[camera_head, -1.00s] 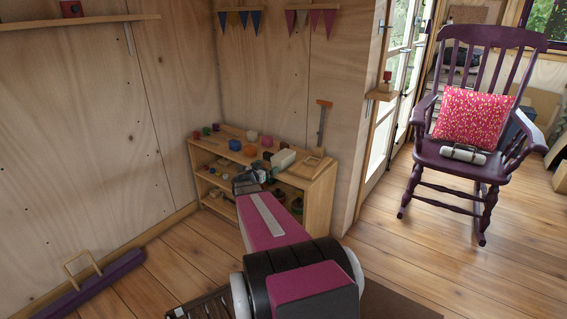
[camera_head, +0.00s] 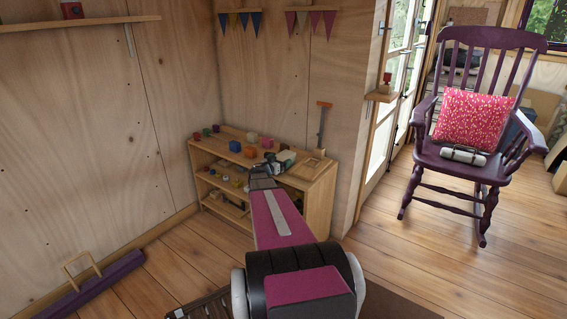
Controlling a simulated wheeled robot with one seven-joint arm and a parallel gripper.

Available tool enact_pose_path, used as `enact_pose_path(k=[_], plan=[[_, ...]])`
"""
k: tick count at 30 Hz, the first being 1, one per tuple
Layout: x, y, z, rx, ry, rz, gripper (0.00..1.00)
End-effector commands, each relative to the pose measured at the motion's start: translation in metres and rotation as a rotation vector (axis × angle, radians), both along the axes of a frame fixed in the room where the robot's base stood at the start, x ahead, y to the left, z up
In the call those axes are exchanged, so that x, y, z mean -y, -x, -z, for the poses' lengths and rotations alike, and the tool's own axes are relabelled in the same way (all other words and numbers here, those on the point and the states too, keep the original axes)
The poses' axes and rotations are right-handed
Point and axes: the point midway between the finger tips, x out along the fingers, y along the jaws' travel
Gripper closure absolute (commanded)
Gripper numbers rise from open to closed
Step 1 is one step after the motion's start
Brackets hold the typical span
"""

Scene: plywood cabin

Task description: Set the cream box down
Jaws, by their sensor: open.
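The cream box (camera_head: 288,155) sits on the top of the low wooden shelf (camera_head: 318,173), toward its right part. My gripper (camera_head: 279,162) is open right at the box, and its dark fingers and wrist cover much of it. Whether the fingers touch the box or stand around it cannot be told from this view. The box shows no clear gap above the shelf top.
A shallow wooden tray (camera_head: 306,167) lies to the right. A purple rocking chair (camera_head: 470,165) stands far right; the floor between is clear.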

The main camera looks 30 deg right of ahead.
Motion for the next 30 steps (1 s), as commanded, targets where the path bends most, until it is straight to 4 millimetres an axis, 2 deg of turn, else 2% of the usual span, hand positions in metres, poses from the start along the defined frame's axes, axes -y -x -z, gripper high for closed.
enact_pose_path(k=[5,6,10,11,13,14,23,30], plan=[[0.0,0.0,0.0,0.0,0.0,0.0,0.0],[0.0,0.0,0.0,0.0,0.0,0.0,0.06],[0.0,0.0,0.0,0.0,0.0,0.0,0.49],[0.0,0.0,0.0,0.0,0.0,0.0,0.53],[0.0,0.0,0.0,0.0,0.001,0.0,0.53],[0.0,0.0,0.0,0.0,0.001,0.0,0.57],[-0.003,0.002,-0.004,0.0,0.001,0.0,0.57],[-0.008,0.004,-0.025,0.002,0.001,0.001,0.57]])
